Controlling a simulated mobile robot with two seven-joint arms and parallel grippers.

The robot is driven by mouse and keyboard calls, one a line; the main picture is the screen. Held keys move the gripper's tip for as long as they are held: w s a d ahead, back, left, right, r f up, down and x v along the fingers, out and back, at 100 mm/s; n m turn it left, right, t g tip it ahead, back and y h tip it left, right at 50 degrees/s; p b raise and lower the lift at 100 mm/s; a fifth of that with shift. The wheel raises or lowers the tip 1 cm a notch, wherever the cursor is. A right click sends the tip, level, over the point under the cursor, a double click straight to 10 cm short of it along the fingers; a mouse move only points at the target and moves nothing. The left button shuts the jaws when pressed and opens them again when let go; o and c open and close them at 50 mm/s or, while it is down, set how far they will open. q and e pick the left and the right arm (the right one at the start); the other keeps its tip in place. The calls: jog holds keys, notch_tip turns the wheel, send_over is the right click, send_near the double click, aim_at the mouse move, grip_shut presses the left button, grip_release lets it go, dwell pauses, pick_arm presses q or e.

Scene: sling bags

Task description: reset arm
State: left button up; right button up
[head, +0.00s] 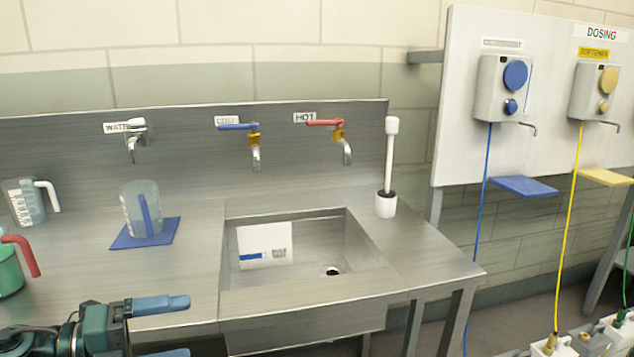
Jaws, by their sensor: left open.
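My left gripper (166,329) is at the bottom left, in front of the steel counter's front edge. Its two blue-tipped fingers are apart, with nothing between them. The lower finger is partly cut off by the bottom of the picture. My right gripper is not in view.
A steel counter (185,278) holds a sink (310,262) with a white labelled card inside. A clear jug (141,209) stands on a blue mat (128,240). Another jug (22,202) and a green jug (9,271) stand left. A brush in a white holder (385,205) stands right.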

pick_arm(q)
jog(key=s+d+f+n+t+y, duration=0.2)
jog(key=s+d+f+n+y, duration=0.55)
jog(key=n, duration=0.75)
jog(key=s+d+f+n+t+y, duration=0.25)
jog(key=s+f+n, duration=0.25)
jog(key=f+n, duration=0.7)
notch_tip(320, 180, up, 6)
jog(key=n+g+p, duration=0.1)
jog(key=g+p, duration=0.1)
jog(key=p, duration=1.2)
jog(key=shift+s+n, duration=0.2)
jog(key=shift+n, duration=0.1)
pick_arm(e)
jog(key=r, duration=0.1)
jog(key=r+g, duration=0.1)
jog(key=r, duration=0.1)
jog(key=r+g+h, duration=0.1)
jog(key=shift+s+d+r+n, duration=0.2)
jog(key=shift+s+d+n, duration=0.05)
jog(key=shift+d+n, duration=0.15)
